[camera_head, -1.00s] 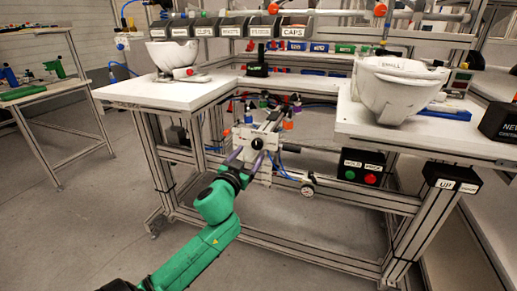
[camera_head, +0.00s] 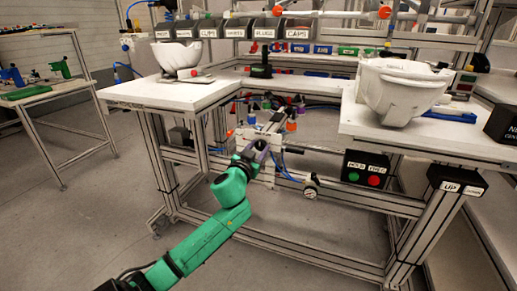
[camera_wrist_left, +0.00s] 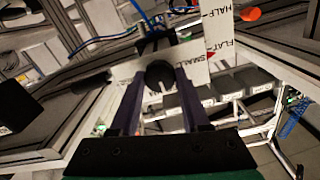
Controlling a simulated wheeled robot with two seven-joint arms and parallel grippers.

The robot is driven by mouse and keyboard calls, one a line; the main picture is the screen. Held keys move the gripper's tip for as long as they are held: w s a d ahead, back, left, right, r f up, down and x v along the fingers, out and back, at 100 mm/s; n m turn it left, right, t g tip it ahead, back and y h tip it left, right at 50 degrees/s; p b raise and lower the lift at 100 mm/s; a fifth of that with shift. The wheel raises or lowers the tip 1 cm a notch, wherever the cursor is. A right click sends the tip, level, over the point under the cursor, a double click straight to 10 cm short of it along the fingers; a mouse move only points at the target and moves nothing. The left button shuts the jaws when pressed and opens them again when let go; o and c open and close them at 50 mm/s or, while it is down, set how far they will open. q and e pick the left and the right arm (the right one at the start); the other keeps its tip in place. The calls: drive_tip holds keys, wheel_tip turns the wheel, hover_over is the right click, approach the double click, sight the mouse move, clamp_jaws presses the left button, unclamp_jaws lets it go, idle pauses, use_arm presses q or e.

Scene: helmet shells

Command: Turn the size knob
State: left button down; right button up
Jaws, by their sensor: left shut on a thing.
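The size knob (camera_wrist_left: 160,76) is a round black knob with a pale slot, in front of a white plate (camera_wrist_left: 195,60) labelled SMALL, FLAT and HALF. My left gripper (camera_wrist_left: 159,90) has one dark purple finger on each side of the knob and is shut on it. In the head view my left gripper (camera_head: 261,150) reaches a fixture (camera_head: 272,124) in the gap between two white tables; its wrist and fingers cover most of the knob there. My right gripper is not in view.
White helmet shells sit on the left table (camera_head: 178,57) and right table (camera_head: 400,92). A black box with green and red buttons (camera_head: 364,168) hangs under the right table. A gauge (camera_head: 310,192) and blue hoses are close to the right of my gripper.

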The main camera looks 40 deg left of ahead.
use_arm(q)
drive_tip(key=shift+m, duration=0.5)
drive_tip(key=shift+m+p, duration=0.3)
drive_tip(key=shift+p, duration=0.1)
drive_tip(key=m+p, duration=0.1)
drive_tip(key=m, duration=0.2)
drive_tip(key=m+p, duration=0.1)
drive_tip(key=m, duration=0.2)
drive_tip(key=m+p, duration=0.1)
drive_tip(key=m, duration=0.1)
drive_tip(key=shift+m, duration=0.4)
drive_tip(key=m, duration=0.2)
drive_tip(key=shift+m, duration=0.3)
drive_tip(key=shift+f+m+p, duration=0.1)
drive_tip(key=shift+m+p, duration=0.5)
drive_tip(key=shift+m, duration=1.7)
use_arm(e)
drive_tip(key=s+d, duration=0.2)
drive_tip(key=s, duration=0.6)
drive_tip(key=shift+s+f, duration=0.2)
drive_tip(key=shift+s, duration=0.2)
